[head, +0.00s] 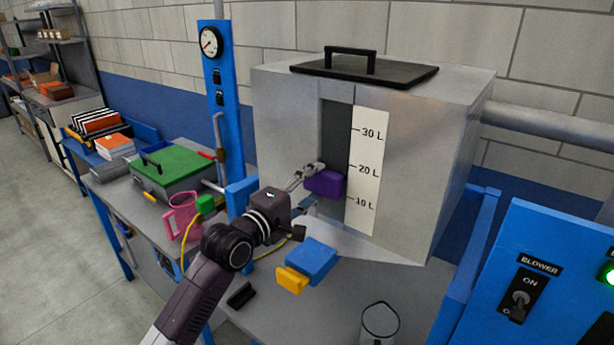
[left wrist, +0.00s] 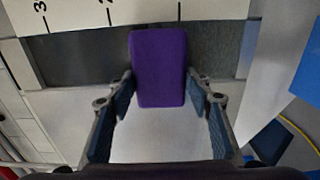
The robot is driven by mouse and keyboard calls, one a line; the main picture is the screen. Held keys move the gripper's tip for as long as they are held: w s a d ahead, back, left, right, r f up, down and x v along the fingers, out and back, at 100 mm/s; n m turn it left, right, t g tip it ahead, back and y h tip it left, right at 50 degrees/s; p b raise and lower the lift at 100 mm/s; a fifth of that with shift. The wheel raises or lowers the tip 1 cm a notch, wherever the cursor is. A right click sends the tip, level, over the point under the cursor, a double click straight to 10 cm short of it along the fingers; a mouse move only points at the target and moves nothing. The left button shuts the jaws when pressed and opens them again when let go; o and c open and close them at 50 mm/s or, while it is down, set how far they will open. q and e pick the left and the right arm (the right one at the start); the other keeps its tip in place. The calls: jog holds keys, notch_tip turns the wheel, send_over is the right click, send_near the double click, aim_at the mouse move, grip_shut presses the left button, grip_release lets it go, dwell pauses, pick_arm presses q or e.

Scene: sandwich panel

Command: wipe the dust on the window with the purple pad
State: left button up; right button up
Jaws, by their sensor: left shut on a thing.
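The purple pad (head: 325,183) is between the fingers of my left gripper (head: 308,187), which is shut on it. The pad is in front of the window (head: 336,125), a dark upright strip in the grey tank beside the white litre scale, at a height between the 10 L and 20 L marks. In the left wrist view the pad (left wrist: 158,67) overlaps the window (left wrist: 80,62); I cannot tell if they touch. The window looks grey and grainy to the right of the pad there; dust is hard to make out. My right gripper is out of view.
The tank (head: 285,110) has a black handled lid (head: 365,70). Below stand a blue and yellow block (head: 310,262) and a clear cup (head: 380,322). A pink mug (head: 182,215) and a green-lidded box (head: 172,168) are left. A blue blower panel (head: 550,270) is right.

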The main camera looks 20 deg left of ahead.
pick_arm(q)
jog(key=shift+s+d+p, duration=0.4)
jog(key=shift+d, duration=0.4)
jog(key=shift+w+r+p, duration=0.1)
jog(key=shift+w+p, duration=0.05)
jog(key=shift+p, duration=0.15)
jog(key=shift+w+a+b, duration=0.2)
jog(key=shift+w+a, duration=0.1)
jog(key=shift+a, duration=0.4)
jog(key=shift+w+a+b, duration=0.2)
jog(key=shift+w+a, duration=0.05)
jog(key=shift+a, duration=0.45)
jog(key=shift+w+a, duration=0.15)
jog(key=shift+a, duration=0.35)
jog(key=p+v, duration=0.2)
jog(key=v, duration=0.3)
jog(key=shift+s+a+p, duration=0.1)
jog(key=shift+s+p, duration=0.2)
